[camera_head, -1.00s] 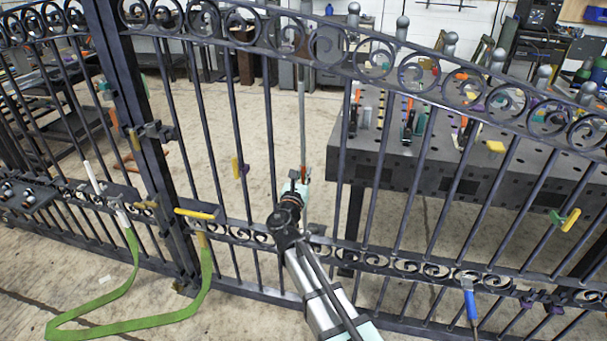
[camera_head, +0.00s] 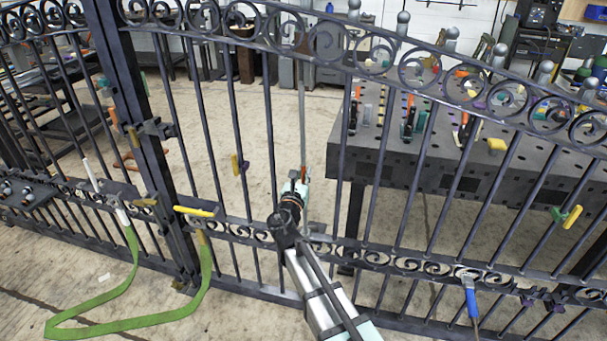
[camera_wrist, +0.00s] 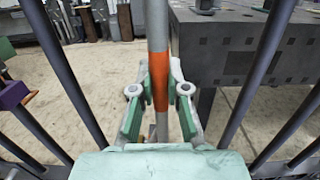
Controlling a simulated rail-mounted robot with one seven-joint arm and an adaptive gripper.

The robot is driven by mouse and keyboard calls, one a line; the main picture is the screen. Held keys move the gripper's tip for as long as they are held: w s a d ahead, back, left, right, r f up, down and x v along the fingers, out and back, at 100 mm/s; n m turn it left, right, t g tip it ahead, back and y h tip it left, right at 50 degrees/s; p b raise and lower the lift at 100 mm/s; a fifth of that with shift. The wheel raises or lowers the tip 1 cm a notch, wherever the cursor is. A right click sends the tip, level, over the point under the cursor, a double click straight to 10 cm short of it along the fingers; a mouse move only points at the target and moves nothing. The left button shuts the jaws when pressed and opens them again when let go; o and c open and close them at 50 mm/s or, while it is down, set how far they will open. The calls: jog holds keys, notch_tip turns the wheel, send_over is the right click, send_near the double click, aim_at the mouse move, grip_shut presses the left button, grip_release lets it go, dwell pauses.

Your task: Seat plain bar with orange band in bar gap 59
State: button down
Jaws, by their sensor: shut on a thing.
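The plain grey bar (camera_head: 302,110) stands near upright in a wide gap of the dark iron gate. Its orange band (camera_wrist: 160,84) shows in the wrist view between the fingers. My gripper (camera_wrist: 160,78) is shut on the bar at the band, with green and grey fingers on either side; it also shows in the head view (camera_head: 299,184). The bar stands between two dark gate bars, a left one (camera_wrist: 62,70) and a right one (camera_wrist: 258,70), apart from both. The bar's lower end is hidden, and I cannot tell whether its top meets the scroll rail (camera_head: 285,42). No gap number is readable.
A dark perforated worktable (camera_head: 440,170) with clamps stands behind the gate at right. A green strap (camera_head: 100,318) hangs at the left. A yellow handle (camera_head: 195,211) and a blue-handled tool (camera_head: 470,302) are on the gate. The lower scroll rail (camera_head: 400,262) crosses near my arm.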

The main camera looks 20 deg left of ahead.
jog(key=shift+f, duration=0.15)
jog(key=shift+w+g+p, duration=0.4)
jog(key=shift+w+p, duration=1.1)
jog(key=shift+p, duration=0.15)
dwell(1.8)
jog(key=c, duration=1.1)
grip_release()
jog(key=shift+f, duration=0.15)
jog(key=shift+s, duration=0.1)
jog(key=s, duration=1.1)
jog(key=shift+s+d, duration=0.35)
jog(key=shift+s, duration=0.05)
